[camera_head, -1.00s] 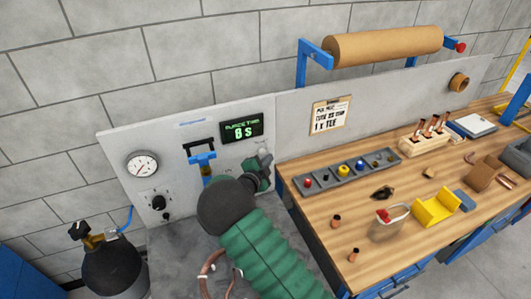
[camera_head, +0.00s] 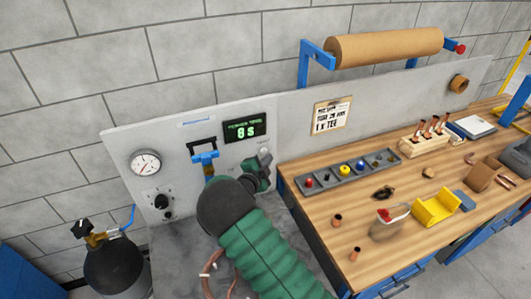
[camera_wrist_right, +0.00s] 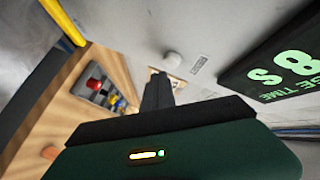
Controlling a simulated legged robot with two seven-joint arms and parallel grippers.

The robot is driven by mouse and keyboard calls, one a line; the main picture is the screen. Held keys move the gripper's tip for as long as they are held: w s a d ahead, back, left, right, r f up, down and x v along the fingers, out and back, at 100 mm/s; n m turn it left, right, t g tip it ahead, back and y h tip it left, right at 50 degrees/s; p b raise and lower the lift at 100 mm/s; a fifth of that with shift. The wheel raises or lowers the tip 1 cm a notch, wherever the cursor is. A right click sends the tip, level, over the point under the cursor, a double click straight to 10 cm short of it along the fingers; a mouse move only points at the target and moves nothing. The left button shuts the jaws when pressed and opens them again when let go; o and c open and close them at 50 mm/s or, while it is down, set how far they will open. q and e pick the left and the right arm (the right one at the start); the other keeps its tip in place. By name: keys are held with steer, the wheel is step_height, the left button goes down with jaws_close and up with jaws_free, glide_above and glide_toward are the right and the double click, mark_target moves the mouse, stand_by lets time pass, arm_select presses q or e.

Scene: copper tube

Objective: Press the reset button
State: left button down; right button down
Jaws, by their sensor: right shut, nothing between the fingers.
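The grey panel holds a dark display (camera_head: 245,128) with green "8 S" text, which also shows in the wrist view (camera_wrist_right: 285,65). In the wrist view a round pale button (camera_wrist_right: 172,57) sticks out of the panel beside a small label too blurred to read. My right gripper (camera_head: 264,157) is at the panel just below the display. In the wrist view its fingers (camera_wrist_right: 157,80) are shut, empty and point toward the button. The tips look close to it; I cannot tell if they touch. In the head view the gripper largely hides the button. My left gripper is not in view.
Left of the gripper are a blue clamp-like fixture (camera_head: 204,157), a gauge (camera_head: 145,163) and a black knob (camera_head: 162,201). A black gas bottle (camera_head: 112,265) stands at lower left. The wooden bench (camera_head: 325,218) with a parts tray (camera_head: 346,171) lies right.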

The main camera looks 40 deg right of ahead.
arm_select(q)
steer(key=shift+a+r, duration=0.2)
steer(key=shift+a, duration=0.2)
arm_select(e)
steer(key=shift+w+d+r, duration=0.1)
steer(key=shift+w+d, duration=0.05)
steer(key=shift+w, duration=0.2)
stand_by(0.3)
arm_select(q)
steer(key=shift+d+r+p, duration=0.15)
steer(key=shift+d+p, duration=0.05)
steer(key=shift+p, duration=0.15)
arm_select(e)
steer(key=shift+w+d, duration=0.25)
steer(key=shift+d, duration=0.05)
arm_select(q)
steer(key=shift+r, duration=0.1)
arm_select(e)
steer(key=shift+w, duration=0.2)
steer(key=shift+a, duration=0.1)
arm_select(q)
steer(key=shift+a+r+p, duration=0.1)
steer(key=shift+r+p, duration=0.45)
steer(key=shift+p, duration=0.15)
arm_select(e)
steer(key=shift+s+a, duration=0.6)
steer(key=shift+s, duration=0.25)
